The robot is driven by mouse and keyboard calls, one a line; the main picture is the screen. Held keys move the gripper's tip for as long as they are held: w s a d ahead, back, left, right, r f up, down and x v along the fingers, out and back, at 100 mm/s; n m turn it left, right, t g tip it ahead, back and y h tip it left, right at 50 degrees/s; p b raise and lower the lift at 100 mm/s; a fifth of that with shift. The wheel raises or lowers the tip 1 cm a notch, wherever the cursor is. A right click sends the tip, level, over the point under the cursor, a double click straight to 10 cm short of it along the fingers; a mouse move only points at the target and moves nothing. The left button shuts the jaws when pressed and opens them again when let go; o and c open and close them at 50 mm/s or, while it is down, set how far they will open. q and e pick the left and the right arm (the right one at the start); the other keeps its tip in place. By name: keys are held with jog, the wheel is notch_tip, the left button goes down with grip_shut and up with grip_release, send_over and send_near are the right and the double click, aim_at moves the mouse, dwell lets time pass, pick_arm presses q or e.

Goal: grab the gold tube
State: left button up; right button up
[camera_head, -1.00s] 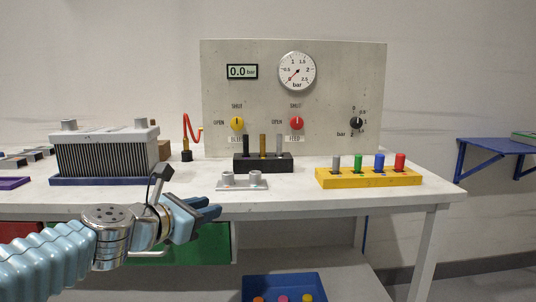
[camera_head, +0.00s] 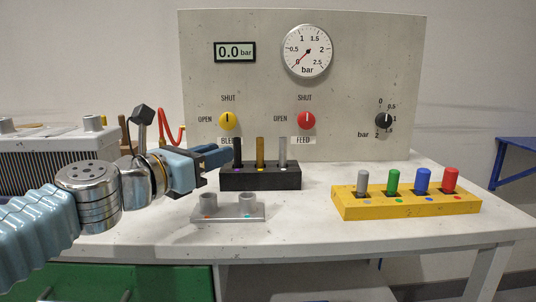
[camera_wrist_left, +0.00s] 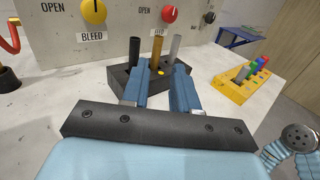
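The gold tube (camera_head: 260,152) stands upright in the middle of a black block (camera_head: 260,180), between a black tube (camera_head: 237,152) and a grey tube (camera_head: 283,152). My left gripper (camera_head: 224,156) points at the block from the left in the head view, its fingertips near the black tube. In the left wrist view, the gripper (camera_wrist_left: 160,76) is open with nothing between its fingers. The gold tube (camera_wrist_left: 157,50) shows just beyond the gap between the fingertips, apart from them. My right gripper is not in view.
A grey holder with two sockets (camera_head: 228,212) sits in front of the black block. A yellow rack (camera_head: 400,207) with several coloured tubes stands to the right. The panel (camera_head: 350,100) with valve knobs rises behind. The table's right front is clear.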

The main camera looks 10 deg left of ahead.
aim_at(258, 142)
pick_arm(q)
jog(key=x, duration=0.8)
jog(key=shift+w+b, duration=0.25)
jog(key=shift+b, duration=0.05)
jog(key=x, duration=0.5)
jog(key=shift+w+d+f, duration=0.15)
jog(key=shift+w+f, duration=0.15)
jog(key=shift+f, duration=0.05)
grip_shut()
